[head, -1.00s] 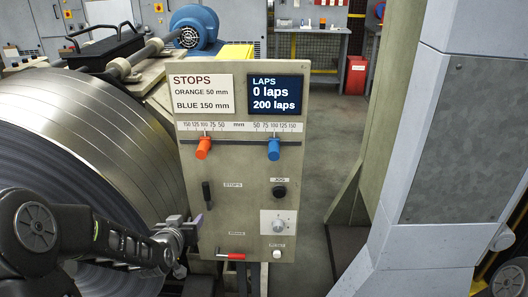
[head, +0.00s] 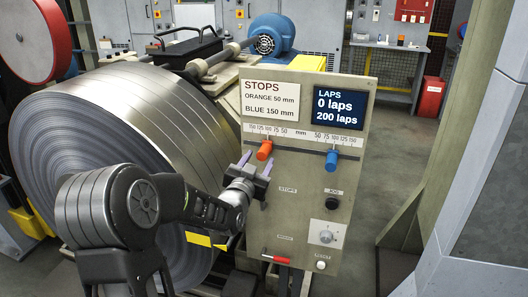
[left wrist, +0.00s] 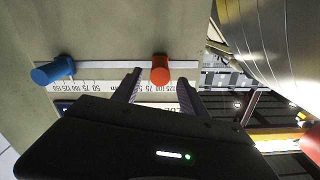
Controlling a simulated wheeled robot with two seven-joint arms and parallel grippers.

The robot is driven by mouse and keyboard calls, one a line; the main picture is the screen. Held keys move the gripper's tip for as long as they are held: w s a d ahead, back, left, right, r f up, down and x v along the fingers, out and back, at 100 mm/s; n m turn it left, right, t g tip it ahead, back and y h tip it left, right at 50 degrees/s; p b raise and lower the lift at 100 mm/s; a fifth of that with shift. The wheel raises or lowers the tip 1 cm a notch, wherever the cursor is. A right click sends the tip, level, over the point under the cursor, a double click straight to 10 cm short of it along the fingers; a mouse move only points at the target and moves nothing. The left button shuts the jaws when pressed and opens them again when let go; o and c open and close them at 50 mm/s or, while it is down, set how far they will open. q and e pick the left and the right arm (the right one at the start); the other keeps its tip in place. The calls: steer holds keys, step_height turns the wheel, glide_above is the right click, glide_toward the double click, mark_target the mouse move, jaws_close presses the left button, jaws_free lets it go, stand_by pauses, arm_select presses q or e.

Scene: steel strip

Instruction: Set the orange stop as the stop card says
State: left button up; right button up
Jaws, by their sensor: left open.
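The stop card (head: 270,99) reads orange 50 mm, blue 150 mm. The orange stop (head: 264,150) sits on the slot below the left scale, near its 100 mark. The blue stop (head: 331,160) sits on the right half, also near 100. My left gripper (head: 256,163) is open just below the orange stop, its fingers pointing up at the panel. In the left wrist view, which is upside down, the orange stop (left wrist: 160,68) shows between the two open fingertips (left wrist: 159,76), with no clear contact. My right gripper is out of view.
The laps display (head: 338,108) reads 0 laps and 200 laps. Below are a jog button (head: 332,202), a dial (head: 326,233) and a red-handled lever (head: 277,260). A large steel coil (head: 110,130) stands close on the left. A grey column fills the right.

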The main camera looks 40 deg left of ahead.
mark_target(262, 157)
arm_select(q)
steer(key=p+x, duration=0.1)
steer(key=x, duration=0.4)
jaws_close()
stand_by(0.5)
stand_by(0.9)
